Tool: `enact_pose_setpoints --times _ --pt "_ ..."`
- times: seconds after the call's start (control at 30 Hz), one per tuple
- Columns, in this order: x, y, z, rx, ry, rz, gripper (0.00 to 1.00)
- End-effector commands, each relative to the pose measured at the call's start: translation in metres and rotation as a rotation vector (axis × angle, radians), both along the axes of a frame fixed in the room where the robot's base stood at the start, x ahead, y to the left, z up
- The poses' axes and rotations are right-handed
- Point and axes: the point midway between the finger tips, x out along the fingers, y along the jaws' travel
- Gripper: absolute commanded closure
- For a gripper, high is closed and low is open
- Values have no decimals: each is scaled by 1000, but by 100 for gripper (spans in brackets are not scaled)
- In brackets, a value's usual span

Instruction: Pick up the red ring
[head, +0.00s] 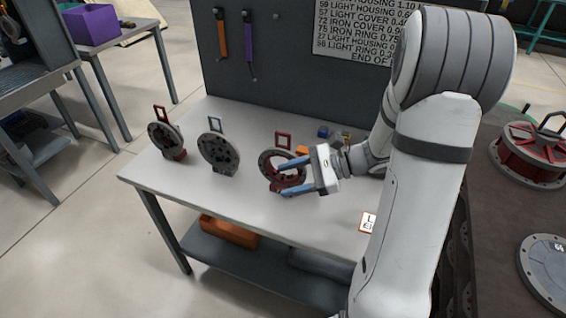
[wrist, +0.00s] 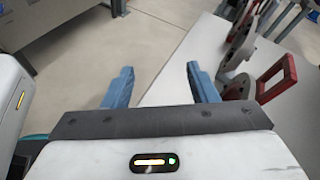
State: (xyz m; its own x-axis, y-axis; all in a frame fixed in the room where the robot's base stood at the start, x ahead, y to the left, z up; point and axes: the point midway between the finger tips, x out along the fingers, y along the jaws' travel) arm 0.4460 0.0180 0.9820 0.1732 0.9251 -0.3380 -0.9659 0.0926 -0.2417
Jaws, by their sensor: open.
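A grey ring (head: 217,150) and a dark ring with red handle and base (head: 165,138) stand farther left on the table (head: 240,207). Small blue and orange parts lie behind the red ring. A dark panel (head: 285,80) rises at the back. The table's front left is clear.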

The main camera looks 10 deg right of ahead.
Motion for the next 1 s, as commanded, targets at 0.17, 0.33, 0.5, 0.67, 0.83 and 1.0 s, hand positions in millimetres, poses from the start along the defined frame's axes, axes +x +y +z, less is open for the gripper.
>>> enact_pose_setpoints --times 0.17,0.33,0.5,0.67,0.83,1.0 --pt "42 -46 -13 240 78 -255 47" --pt "62 -78 -23 372 103 -398 47" --pt "71 -86 -26 419 108 -448 47" --pt "81 -71 -27 421 110 -448 47" --pt "93 -53 -30 419 111 -446 47" --pt "108 -33 -33 418 109 -446 47"
